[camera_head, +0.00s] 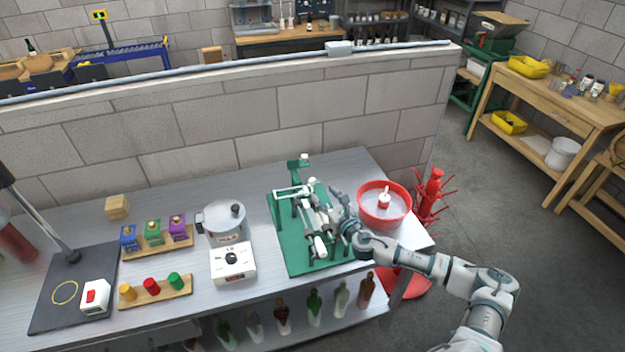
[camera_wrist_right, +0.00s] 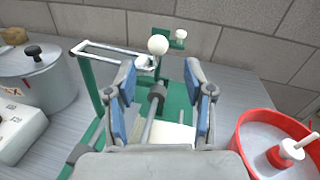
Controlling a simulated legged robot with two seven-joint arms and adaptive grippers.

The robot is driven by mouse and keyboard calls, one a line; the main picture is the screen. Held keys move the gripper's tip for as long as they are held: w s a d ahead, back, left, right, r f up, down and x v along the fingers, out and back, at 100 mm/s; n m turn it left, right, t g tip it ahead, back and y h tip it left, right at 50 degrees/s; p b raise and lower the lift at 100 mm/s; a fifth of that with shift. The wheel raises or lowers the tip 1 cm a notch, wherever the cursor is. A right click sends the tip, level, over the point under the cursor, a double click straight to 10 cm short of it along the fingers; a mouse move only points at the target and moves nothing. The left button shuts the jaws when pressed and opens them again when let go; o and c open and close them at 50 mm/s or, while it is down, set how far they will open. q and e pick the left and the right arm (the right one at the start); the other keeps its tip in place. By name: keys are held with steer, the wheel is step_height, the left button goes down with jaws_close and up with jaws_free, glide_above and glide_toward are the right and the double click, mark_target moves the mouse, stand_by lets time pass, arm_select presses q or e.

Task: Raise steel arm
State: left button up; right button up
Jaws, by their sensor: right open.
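A green bench device with a flat green base (camera_head: 287,247) stands on the grey metal table. It carries a steel frame (camera_head: 291,191) and steel rods, and also shows in the right wrist view (camera_wrist_right: 84,80). A grey steel arm (camera_wrist_right: 153,104) runs away from the camera between my right fingers, towards a white ball knob (camera_wrist_right: 158,44). My right gripper (camera_wrist_right: 163,92) is open, with visible space on both sides of the arm. In the head view my right gripper (camera_head: 337,206) is at the device's right side and hides part of it. My left gripper is out of view.
A red basin (camera_head: 362,212) stands close right of my right gripper, with a red bottle rack (camera_head: 433,195) beyond it. A lidded pot (camera_head: 222,217) and a white control box (camera_head: 232,263) stand left of the device. A block wall (camera_head: 290,120) rises behind the table.

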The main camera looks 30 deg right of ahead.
mark_target(313, 181)
steer(key=w, duration=0.7)
steer(key=shift+w, duration=0.4)
steer(key=shift+d, duration=0.1)
steer(key=shift+c, duration=1.2)
steer(key=shift+r, duration=0.1)
jaws_close()
